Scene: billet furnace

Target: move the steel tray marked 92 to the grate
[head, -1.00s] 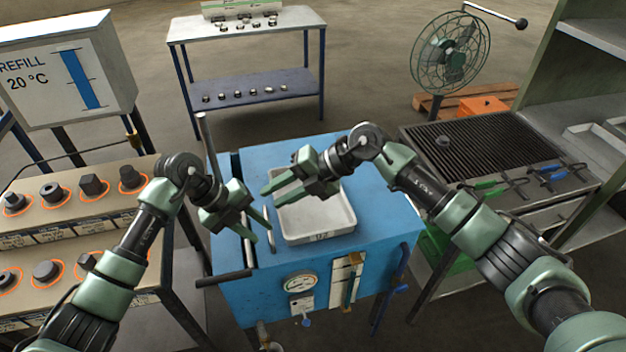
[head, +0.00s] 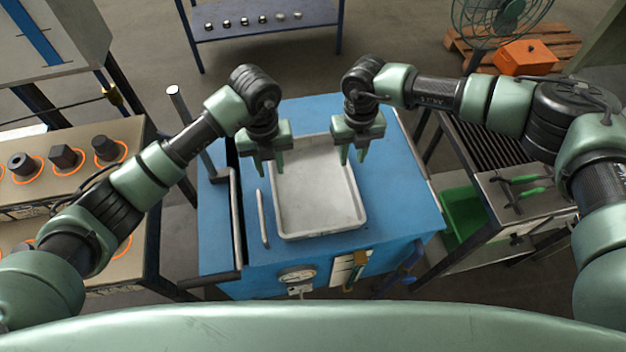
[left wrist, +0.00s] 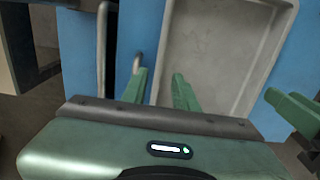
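The pale steel tray (head: 315,205) lies on the blue furnace top; its number is not readable now. It also shows in the left wrist view (left wrist: 215,50). My left gripper (head: 265,163) is over the tray's left rim, fingers pointing down. In the left wrist view its two fingers (left wrist: 160,90) are apart, with the tray's rim beyond and between them; contact cannot be told. My right gripper (head: 353,155) is over the tray's right rim, its fingers apart. The dark slatted grate (head: 472,145) is at the right, partly hidden by my right arm.
A handle bar (head: 262,218) stands left of the tray on the furnace. Green-handled tools (head: 520,192) lie on the bench before the grate. A green bin (head: 462,220) is beneath it. A bench with several knobs (head: 65,157) is at the left. An orange box (head: 525,58) is behind.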

